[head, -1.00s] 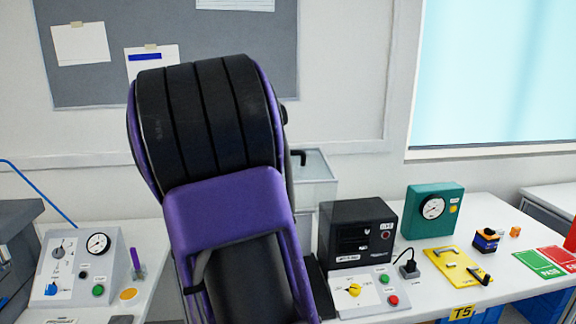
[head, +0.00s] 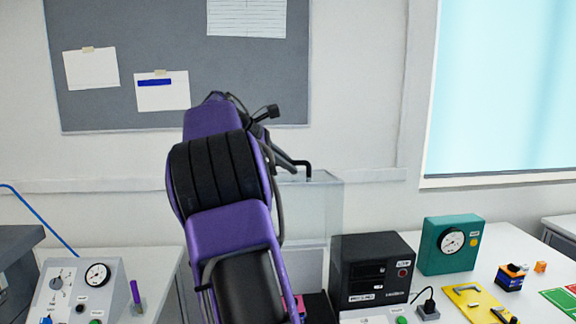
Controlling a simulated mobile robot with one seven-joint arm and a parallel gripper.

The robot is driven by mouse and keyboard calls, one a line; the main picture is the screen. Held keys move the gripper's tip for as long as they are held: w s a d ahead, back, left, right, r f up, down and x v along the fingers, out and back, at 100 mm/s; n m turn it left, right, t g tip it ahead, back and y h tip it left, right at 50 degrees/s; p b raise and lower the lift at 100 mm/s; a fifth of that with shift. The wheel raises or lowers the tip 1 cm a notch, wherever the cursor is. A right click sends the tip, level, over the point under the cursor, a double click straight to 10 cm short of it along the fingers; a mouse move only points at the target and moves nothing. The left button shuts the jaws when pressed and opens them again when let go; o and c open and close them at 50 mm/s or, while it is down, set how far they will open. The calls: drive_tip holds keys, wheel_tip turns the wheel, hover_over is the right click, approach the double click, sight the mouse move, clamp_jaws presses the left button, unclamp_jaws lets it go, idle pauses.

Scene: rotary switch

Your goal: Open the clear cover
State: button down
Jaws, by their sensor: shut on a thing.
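The clear cover (head: 322,213) is a tall see-through box just right of my raised arm. Its left part is hidden by the arm. My purple and black arm reaches up in front of the cover. A dark unit (head: 318,306) sits low behind the arm, below the cover, mostly hidden.
A black box (head: 372,270) and a teal gauge box (head: 450,243) stand right of the cover. A grey panel with a gauge (head: 76,290) and a purple-handled tool (head: 136,297) are at left. A pinboard wall (head: 260,70) is behind. Air above the bench at right is clear.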

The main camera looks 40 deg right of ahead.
drive_tip(key=shift+f, duration=0.15)
drive_tip(key=c, duration=0.8)
unclamp_jaws()
drive_tip(key=shift+c, duration=0.2)
drive_tip(key=v, duration=1.7)
drive_tip(key=shift+a+r, duration=0.15)
drive_tip(key=shift+r, duration=0.1)
drive_tip(key=shift+a, duration=0.1)
